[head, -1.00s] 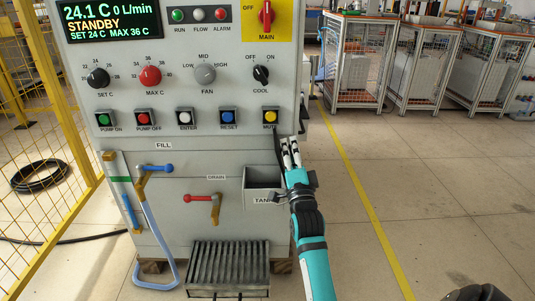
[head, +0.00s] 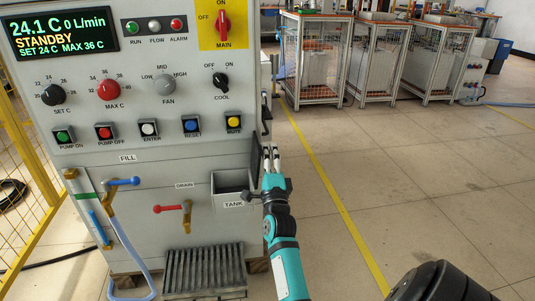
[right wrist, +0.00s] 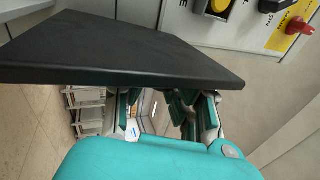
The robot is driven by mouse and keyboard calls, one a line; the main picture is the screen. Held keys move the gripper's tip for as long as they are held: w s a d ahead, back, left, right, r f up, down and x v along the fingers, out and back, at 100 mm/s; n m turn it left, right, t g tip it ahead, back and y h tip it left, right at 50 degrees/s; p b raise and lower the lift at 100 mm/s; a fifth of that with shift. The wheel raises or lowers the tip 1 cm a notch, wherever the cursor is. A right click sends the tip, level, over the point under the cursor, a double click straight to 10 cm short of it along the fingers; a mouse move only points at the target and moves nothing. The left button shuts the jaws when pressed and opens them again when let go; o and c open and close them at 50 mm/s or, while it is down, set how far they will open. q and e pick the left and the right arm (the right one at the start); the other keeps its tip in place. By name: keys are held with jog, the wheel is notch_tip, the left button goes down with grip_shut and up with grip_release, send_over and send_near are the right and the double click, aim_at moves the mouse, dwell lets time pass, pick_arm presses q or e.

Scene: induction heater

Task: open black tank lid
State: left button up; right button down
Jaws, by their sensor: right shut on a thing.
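The black tank lid (head: 256,161) stands about upright at the right edge of the cabinet front, seen nearly edge-on. The grey tank box (head: 231,203), labelled TANK, is open at the top to its left. My right gripper (head: 271,158) is at the lid's right side, shut on it. In the right wrist view the lid (right wrist: 120,48) is a broad black plate across the top, in front of the fingers, and hides part of their tips. My left gripper is not in view.
The control panel (head: 140,80) with knobs and buttons is above the tank. A red drain handle (head: 170,209) and blue fill handle (head: 123,182) stick out at left. A grated step (head: 205,272) lies below.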

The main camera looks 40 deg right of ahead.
jog(key=shift+a+f, duration=0.1)
jog(key=shift+f, duration=0.2)
jog(key=c, duration=1.4)
grip_release()
jog(key=o, duration=0.3)
jog(key=shift+r, duration=0.25)
jog(key=shift+a, duration=0.1)
